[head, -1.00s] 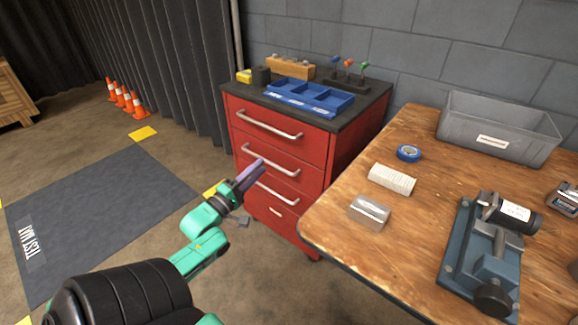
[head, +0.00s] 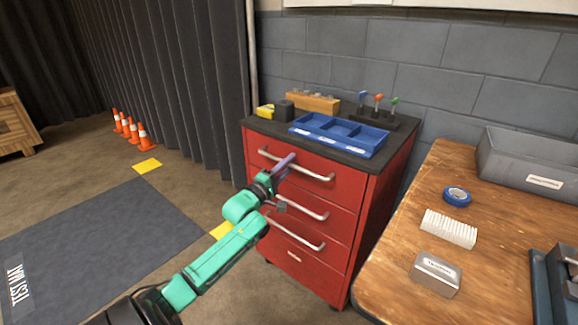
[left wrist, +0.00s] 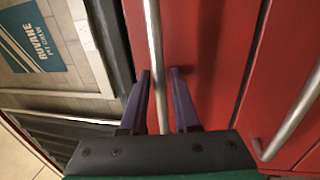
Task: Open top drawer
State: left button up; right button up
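The red cabinet (head: 380,205) stands against the wall, with its top drawer (head: 305,188) shut flush. The top drawer's silver bar handle (head: 318,174) runs across its front. My left gripper (head: 286,162) is at this handle, covering part of it. In the left wrist view, the purple fingers of my left gripper (left wrist: 160,74) are apart. The top handle (left wrist: 154,40) passes between them, with a gap to each finger. Whether the fingertips touch the drawer front cannot be told. My right gripper is not in view.
Two lower handles (head: 300,207) sit below; one shows in the left wrist view (left wrist: 292,118). A blue tray (head: 340,134) and small tools stand on the cabinet. A wooden bench (head: 395,290) stands at right.

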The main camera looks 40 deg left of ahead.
pick_arm(q)
grip_shut()
dwell(1.3)
